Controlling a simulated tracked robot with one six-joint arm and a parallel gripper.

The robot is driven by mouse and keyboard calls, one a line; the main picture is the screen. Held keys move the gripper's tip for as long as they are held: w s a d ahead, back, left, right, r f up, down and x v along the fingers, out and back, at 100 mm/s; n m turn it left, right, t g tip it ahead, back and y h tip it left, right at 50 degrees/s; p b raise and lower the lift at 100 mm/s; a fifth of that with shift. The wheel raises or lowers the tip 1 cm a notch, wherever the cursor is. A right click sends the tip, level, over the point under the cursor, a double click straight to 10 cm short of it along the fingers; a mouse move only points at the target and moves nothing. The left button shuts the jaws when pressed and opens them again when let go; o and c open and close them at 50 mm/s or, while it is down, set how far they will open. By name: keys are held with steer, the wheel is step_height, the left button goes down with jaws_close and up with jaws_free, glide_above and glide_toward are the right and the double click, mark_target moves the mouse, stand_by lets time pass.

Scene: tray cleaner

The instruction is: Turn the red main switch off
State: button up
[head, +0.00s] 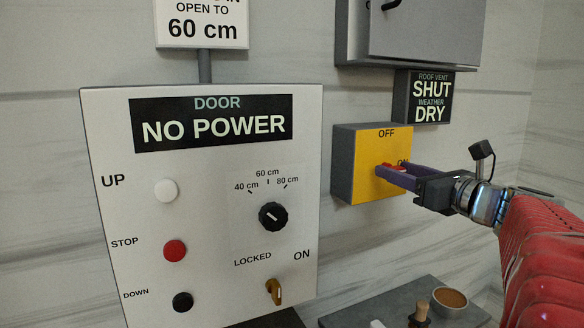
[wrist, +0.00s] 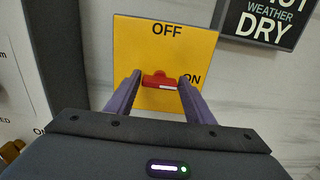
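The red main switch (wrist: 160,79) is a red handle on a yellow plate (wrist: 166,48) marked OFF at the top and ON at the right. In the wrist view the handle lies about level, its right end towards ON. My gripper (wrist: 160,78) is open, one purple finger at each side of the handle. I cannot tell whether either finger touches it. In the head view my gripper (head: 380,171) reaches in from the right, and its fingers hide most of the red switch (head: 386,165) and part of the word ON.
A door panel (head: 305,200) reading NO POWER, with buttons, a dial and a key, stands left. A SHUT/DRY sign (head: 401,97) and a grey box (head: 425,28) are above. Below is a grey shelf (head: 350,314) with a brown bowl (head: 449,300).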

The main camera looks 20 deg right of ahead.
steer(key=shift+d, duration=0.1)
steer(key=c, duration=0.6)
steer(key=shift+c, duration=0.2)
steer(key=shift+n, duration=0.5)
steer(key=n, duration=1.7)
steer(key=shift+a+f, duration=0.4)
